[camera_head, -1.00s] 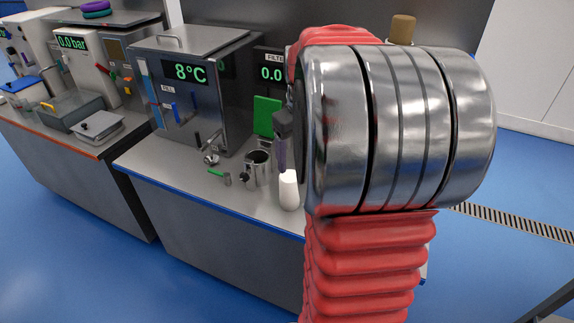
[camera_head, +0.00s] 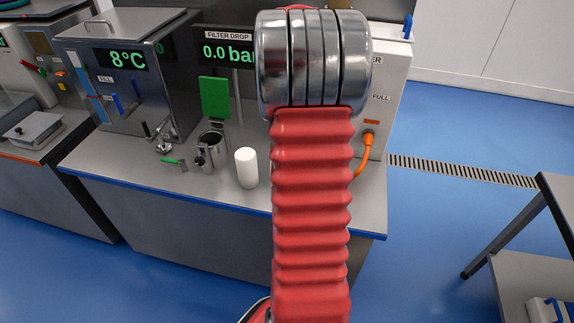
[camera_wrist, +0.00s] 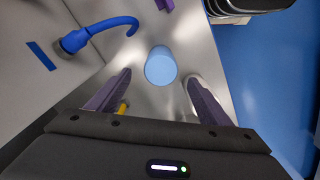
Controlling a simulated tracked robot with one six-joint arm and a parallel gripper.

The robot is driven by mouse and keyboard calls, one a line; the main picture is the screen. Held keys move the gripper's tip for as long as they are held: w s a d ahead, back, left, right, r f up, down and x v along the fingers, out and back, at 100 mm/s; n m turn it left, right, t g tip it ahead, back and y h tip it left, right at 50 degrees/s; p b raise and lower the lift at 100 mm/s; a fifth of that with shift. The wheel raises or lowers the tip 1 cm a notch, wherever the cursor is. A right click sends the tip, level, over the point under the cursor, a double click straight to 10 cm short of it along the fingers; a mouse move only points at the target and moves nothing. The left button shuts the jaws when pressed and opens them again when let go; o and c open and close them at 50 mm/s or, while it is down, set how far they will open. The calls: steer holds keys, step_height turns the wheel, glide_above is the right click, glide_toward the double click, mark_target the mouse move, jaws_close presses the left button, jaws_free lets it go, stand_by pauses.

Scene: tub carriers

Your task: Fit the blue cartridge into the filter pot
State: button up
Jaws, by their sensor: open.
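A light blue cylinder, the blue cartridge (camera_wrist: 160,66), stands in the wrist view just beyond my fingertips. My gripper (camera_wrist: 158,76) is open, its two purple fingers spread to either side below the cartridge in the picture, with nothing held. I cannot tell how far the cartridge is from the tips. In the head view my arm hides the gripper and the cartridge. An open-topped steel pot (camera_head: 212,150), apparently the filter pot, stands on the counter below the FILTER DROP display. Its inside is dark.
A white cylinder (camera_head: 246,168) stands on the counter (camera_head: 330,205), right of the pot. A green-handled part (camera_head: 174,162) lies left of it. A steel tap (camera_head: 162,138) is behind. A blue hose (camera_wrist: 103,27) shows in the wrist view; an orange hose (camera_head: 367,155) is right of my arm.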

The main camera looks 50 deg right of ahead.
step_height(320, 180, down, 8)
steer(key=shift+r, duration=0.25)
steer(key=shift+s+a+f, duration=0.1)
steer(key=shift+s+f, duration=0.05)
steer(key=shift+f, duration=2.45)
steer(key=shift+c, duration=0.2)
steer(key=c, duration=1.4)
steer(key=shift+r, duration=0.15)
